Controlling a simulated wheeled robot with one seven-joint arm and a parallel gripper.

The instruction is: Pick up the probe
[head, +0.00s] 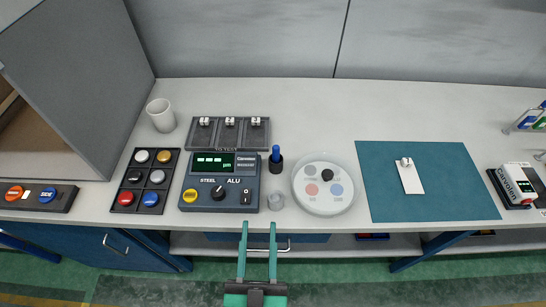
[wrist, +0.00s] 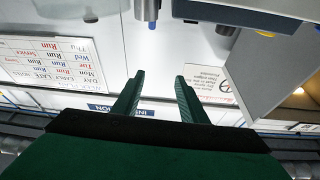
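The probe (head: 276,154) has a blue top and stands upright in a dark round holder (head: 275,166), just right of the grey gauge box (head: 219,181). Its lower part is hidden in the holder. In the wrist view a blue-tipped piece (wrist: 152,24), apparently the probe, shows at the top edge, beyond the fingertips. My gripper (head: 258,225) is open and empty, with two green fingers apart. It is at the bench's front edge, in front of the gauge box and short of the probe. The open fingers also show in the wrist view (wrist: 160,76).
A round pale dish (head: 324,205) with coloured discs is at right. A tray of coloured knobs (head: 158,156) is left of the gauge box; a grey block tray (head: 203,138) is behind it. A teal mat (head: 460,190) lies farther right.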

